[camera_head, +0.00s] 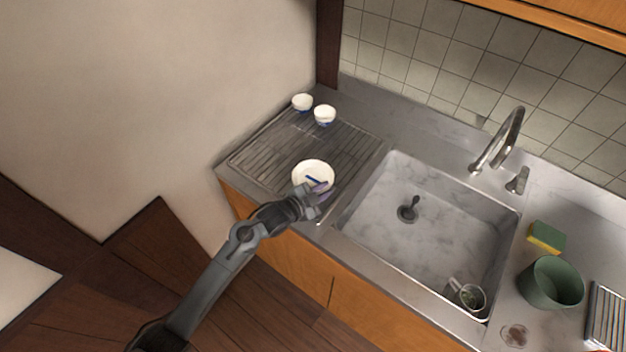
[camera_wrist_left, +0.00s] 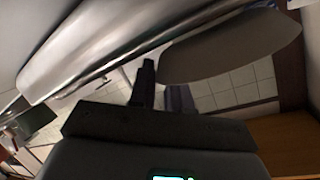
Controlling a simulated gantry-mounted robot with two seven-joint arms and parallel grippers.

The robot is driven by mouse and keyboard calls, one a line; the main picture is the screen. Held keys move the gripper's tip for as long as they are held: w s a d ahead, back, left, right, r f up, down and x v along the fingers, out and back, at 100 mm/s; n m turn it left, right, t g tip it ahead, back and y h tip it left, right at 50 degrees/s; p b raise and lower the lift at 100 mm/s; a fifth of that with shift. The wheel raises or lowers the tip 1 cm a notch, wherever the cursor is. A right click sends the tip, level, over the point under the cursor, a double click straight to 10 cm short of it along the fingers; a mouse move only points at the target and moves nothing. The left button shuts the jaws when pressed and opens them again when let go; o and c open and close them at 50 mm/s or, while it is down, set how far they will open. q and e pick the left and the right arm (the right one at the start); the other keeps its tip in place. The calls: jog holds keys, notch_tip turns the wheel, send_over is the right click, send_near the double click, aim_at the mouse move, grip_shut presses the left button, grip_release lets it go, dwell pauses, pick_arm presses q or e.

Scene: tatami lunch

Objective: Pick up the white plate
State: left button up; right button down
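The white plate (camera_head: 312,168) sits on the ribbed steel drainboard, left of the sink, near the counter's front edge. My left gripper (camera_head: 319,188) reaches over its near right side, with its fingers apart. In the left wrist view a large grey, shaded shape, which looks like the plate (camera_wrist_left: 235,45), fills the upper right, close to the fingers. A gap shows between the fingertips (camera_wrist_left: 163,82). I cannot tell whether a finger touches the plate. My right gripper is in neither view.
Two small white and blue cups (camera_head: 302,101) (camera_head: 325,114) stand at the back of the drainboard (camera_head: 265,150). The sink (camera_head: 400,255) holds a mug (camera_head: 472,297). A faucet (camera_head: 510,135), sponge (camera_head: 546,237), green pot (camera_head: 551,284) and rack (camera_head: 606,318) are further right.

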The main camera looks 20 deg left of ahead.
pick_arm(q)
grip_shut()
dwell(0.3)
